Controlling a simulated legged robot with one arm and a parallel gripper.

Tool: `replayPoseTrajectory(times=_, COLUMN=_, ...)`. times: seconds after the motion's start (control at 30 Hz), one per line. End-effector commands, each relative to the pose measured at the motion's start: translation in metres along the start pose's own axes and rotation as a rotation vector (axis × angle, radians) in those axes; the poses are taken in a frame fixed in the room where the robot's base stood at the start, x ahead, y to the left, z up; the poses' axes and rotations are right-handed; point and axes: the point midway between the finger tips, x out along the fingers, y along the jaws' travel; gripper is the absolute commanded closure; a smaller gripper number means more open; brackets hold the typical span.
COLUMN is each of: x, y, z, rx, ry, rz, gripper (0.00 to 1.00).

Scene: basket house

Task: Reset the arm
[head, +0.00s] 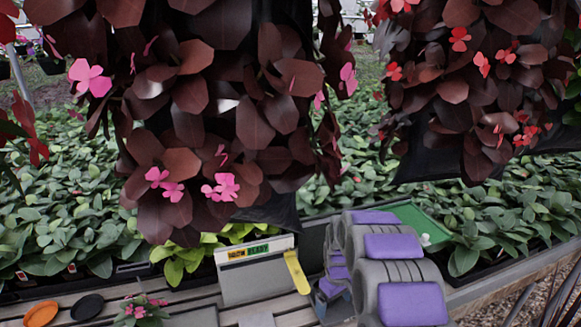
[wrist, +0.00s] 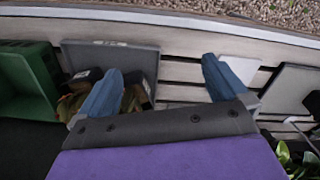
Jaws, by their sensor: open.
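My gripper (wrist: 163,88) shows in the wrist view as two blue fingers spread wide apart, with nothing between them. It points down over a slatted bench (wrist: 182,93). The left finger overlaps a grey tray (wrist: 110,56) holding dark and brownish items; I cannot tell whether it touches them. The right finger is beside a white flat piece (wrist: 238,68). In the head view my grey and purple padded arm is folded at the lower right of centre and hides most of the gripper.
A pale box with a lit display (head: 255,270) and a yellow handheld piece (head: 296,272) stand left of my arm. A green tray (head: 418,222) lies behind it. Orange (head: 41,314) and black (head: 87,307) dishes sit lower left. Dark hanging foliage (head: 215,110) fills the space above.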

Motion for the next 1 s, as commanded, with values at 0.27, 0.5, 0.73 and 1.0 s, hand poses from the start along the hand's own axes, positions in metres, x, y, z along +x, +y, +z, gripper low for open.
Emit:
replayPoseTrajectory(times=0.27, x=-0.037, y=-0.015, z=0.022, rx=0.047, ry=-0.005, rz=-0.006, gripper=0.00)
replayPoseTrajectory(times=0.5, x=-0.084, y=-0.040, z=0.059, rx=0.119, ry=-0.021, rz=-0.017, gripper=0.00)
replayPoseTrajectory(times=0.73, x=-0.131, y=-0.074, z=0.110, rx=0.208, ry=-0.041, rz=-0.027, gripper=0.00)
replayPoseTrajectory(times=1.0, x=-0.174, y=-0.119, z=0.180, rx=0.321, ry=-0.068, rz=-0.034, gripper=0.00)
